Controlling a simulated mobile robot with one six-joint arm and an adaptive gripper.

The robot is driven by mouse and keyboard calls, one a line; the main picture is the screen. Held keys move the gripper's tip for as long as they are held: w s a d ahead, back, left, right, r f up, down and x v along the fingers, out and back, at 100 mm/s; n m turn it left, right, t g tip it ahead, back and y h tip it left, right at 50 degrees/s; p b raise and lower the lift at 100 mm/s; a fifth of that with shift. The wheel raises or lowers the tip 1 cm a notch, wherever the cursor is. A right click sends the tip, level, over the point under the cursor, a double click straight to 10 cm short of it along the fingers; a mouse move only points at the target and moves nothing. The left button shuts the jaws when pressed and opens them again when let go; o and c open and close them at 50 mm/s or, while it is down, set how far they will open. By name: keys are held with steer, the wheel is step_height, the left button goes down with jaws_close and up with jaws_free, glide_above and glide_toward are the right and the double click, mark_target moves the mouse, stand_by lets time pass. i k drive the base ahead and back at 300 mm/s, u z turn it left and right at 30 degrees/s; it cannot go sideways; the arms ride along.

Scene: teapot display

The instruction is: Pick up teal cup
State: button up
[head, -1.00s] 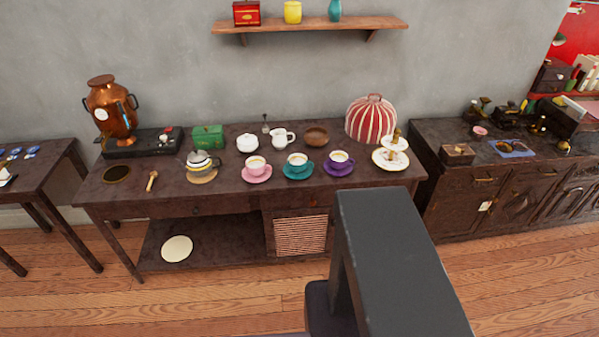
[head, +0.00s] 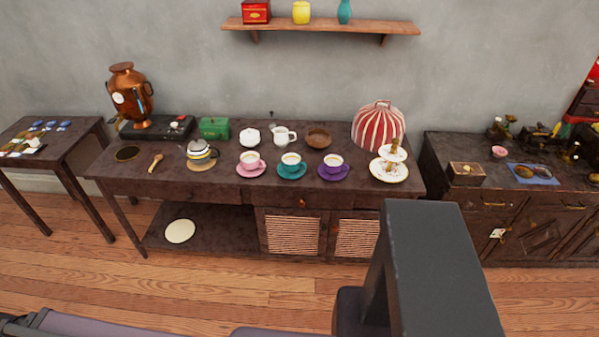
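The teal cup (head: 291,161) stands upright on a teal saucer (head: 292,173) near the middle of the dark wooden table (head: 225,183). It seems to hold a pale drink. A pink cup (head: 251,160) on a pink saucer stands to its left. A purple cup (head: 333,163) on a purple saucer stands to its right. My gripper is not in view. A dark part of my own body fills the lower right of the head view, in front of the table and well short of the cups.
Behind the cups stand a white sugar bowl (head: 250,137), a white jug (head: 283,136) and a brown bowl (head: 318,138). A tiered stand (head: 389,172) and a striped dome (head: 378,127) are to the right. A teapot (head: 200,154) is to the left. The floor in front is clear.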

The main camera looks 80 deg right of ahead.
mark_target(291, 162)
steer(key=k, duration=2.05)
steer(key=z, duration=1.95)
steer(key=i, duration=0.65)
steer(key=u, duration=0.3)
